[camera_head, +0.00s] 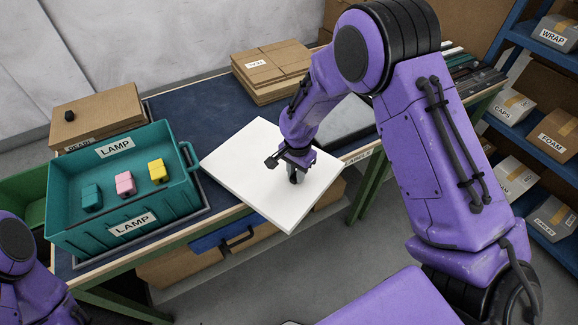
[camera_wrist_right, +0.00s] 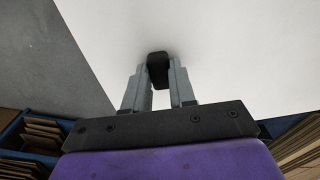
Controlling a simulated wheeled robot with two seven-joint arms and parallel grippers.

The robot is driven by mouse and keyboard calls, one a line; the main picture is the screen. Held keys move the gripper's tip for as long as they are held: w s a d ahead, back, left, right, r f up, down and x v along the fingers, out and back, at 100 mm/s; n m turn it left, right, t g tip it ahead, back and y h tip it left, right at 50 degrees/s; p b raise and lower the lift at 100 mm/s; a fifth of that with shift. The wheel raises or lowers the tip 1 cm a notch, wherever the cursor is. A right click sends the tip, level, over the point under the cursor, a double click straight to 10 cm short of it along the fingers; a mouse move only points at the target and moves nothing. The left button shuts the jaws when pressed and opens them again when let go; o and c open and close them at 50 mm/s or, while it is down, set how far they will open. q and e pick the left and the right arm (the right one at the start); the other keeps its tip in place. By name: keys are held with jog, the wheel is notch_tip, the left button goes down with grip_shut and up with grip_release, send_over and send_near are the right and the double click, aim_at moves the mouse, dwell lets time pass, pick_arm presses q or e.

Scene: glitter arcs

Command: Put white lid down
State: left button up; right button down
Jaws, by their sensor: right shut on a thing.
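The white lid (camera_head: 250,165) is a flat square board with a small dark knob (camera_wrist_right: 158,68) in its middle. My right gripper (camera_head: 294,172) is above the lid, shut on the knob. In the right wrist view the two grey fingers of my right gripper (camera_wrist_right: 158,85) clasp the knob from both sides, and the lid (camera_wrist_right: 240,60) fills most of the picture. In the head view the lid lies to the right of the teal crate and reaches out past the table's front edge. My left arm shows at the lower left, but its gripper is out of the picture.
The teal crate (camera_head: 75,235) labelled LAMP holds a teal, a pink and a yellow block (camera_head: 158,171). A cardboard box (camera_head: 98,112) stands behind it, and flat cartons (camera_head: 270,68) lie at the back. Blue mat (camera_head: 195,110) is bare between them. A shelf stands right.

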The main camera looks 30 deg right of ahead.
jog(key=w+f, duration=0.1)
jog(key=w+f+p, duration=0.1)
jog(key=w, duration=0.1)
jog(key=shift+w+f, duration=0.25)
jog(key=c, duration=0.9)
grip_release()
jog(key=shift+s+a, duration=0.1)
notch_tip(320, 180, up, 12)
jog(key=b, duration=0.2)
jog(key=shift+b, duration=0.35)
